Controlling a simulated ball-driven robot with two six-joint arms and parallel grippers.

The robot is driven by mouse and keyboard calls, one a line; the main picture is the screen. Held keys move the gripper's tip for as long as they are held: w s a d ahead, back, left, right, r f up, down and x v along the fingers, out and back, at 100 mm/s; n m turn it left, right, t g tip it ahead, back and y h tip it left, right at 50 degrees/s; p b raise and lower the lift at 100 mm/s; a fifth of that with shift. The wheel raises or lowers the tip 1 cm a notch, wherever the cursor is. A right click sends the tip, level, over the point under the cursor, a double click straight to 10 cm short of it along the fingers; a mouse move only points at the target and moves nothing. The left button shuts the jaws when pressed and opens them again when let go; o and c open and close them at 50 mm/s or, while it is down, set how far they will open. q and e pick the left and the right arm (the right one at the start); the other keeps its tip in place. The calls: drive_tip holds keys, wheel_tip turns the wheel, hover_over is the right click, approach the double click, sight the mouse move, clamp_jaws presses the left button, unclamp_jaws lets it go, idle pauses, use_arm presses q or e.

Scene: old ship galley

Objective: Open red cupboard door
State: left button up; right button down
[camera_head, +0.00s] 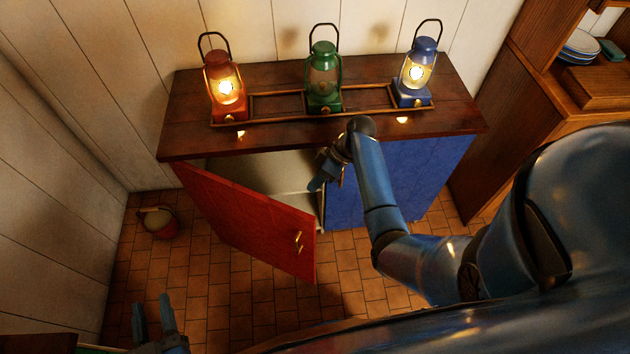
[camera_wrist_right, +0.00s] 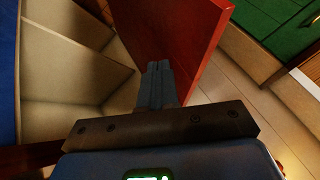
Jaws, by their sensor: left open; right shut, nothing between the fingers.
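The red cupboard door (camera_head: 245,220) stands ajar, swung out from the left side of the cupboard, with a brass handle (camera_head: 298,241) near its free edge. In the right wrist view the red door (camera_wrist_right: 170,35) rises just beyond the fingers. My right gripper (camera_head: 318,184) is at the cupboard opening, between the door and the blue door; its fingers are shut and empty. It also shows in the right wrist view (camera_wrist_right: 158,72), close to the door's inner side; I cannot tell whether it touches. My left gripper (camera_head: 154,312) is open and empty, low at the left.
The blue door (camera_head: 400,180) is closed. On the wooden top (camera_head: 185,130) a rack (camera_head: 290,117) holds a red lantern (camera_head: 226,90), an unlit green lantern (camera_head: 323,75) and a blue lantern (camera_head: 418,72). A wooden shelf (camera_head: 520,100) is at right.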

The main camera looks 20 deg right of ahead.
sight(295, 210)
drive_tip(key=shift+s+a+f+p, duration=0.35)
drive_tip(key=shift+s+a+f, duration=0.15)
drive_tip(key=shift+a+f, duration=0.6)
drive_tip(key=shift+s+a+f+p, duration=0.4)
drive_tip(key=shift+a+f, duration=0.4)
drive_tip(key=shift+a, duration=0.6)
drive_tip(key=shift+s+a+f+p, duration=0.3)
drive_tip(key=shift+s+a+f, duration=0.25)
drive_tip(key=shift+a+f, duration=0.55)
drive_tip(key=shift+a+r, duration=0.1)
drive_tip(key=shift+a, duration=0.05)
